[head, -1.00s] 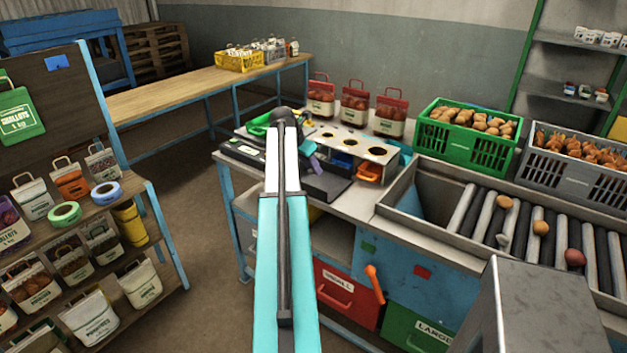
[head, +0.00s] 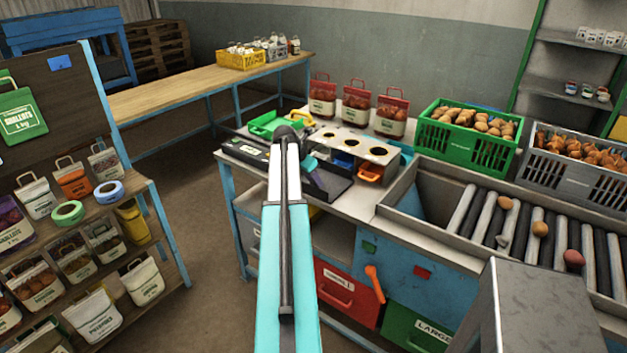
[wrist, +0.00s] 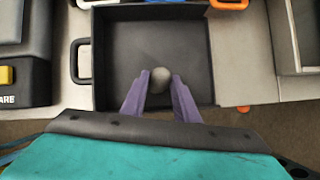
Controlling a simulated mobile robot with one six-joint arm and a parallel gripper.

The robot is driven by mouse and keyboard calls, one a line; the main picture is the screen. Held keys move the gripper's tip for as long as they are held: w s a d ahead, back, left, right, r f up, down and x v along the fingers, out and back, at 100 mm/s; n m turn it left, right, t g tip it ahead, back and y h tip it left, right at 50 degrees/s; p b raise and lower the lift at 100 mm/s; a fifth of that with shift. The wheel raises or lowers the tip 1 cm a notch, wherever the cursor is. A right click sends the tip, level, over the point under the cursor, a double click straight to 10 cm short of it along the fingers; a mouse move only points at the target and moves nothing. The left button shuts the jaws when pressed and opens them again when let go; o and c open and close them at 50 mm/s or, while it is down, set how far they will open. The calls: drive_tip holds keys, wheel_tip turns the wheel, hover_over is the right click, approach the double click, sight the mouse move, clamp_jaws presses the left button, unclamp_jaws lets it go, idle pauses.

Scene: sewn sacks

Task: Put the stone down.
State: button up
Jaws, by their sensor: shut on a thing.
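In the wrist view, my gripper (wrist: 160,91) has two purple fingers shut on a small grey rounded stone (wrist: 161,78). The stone is at the fingertips, over the dark tray (wrist: 118,35), inside its outline. I cannot tell whether the stone touches the tray floor. In the head view, the dark tray (head: 333,185) lies on the workbench, partly behind my arm.
A dark device with a yellow button (wrist: 7,75) stands left of the tray. A green tray (head: 272,124) is behind. The roller conveyor (head: 480,215) lies right.

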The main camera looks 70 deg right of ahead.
drive_tip(key=shift+f, duration=0.45)
drive_tip(key=o, duration=1.2)
drive_tip(key=shift+b+v, duration=1.2)
drive_tip(key=shift+v, duration=4.85)
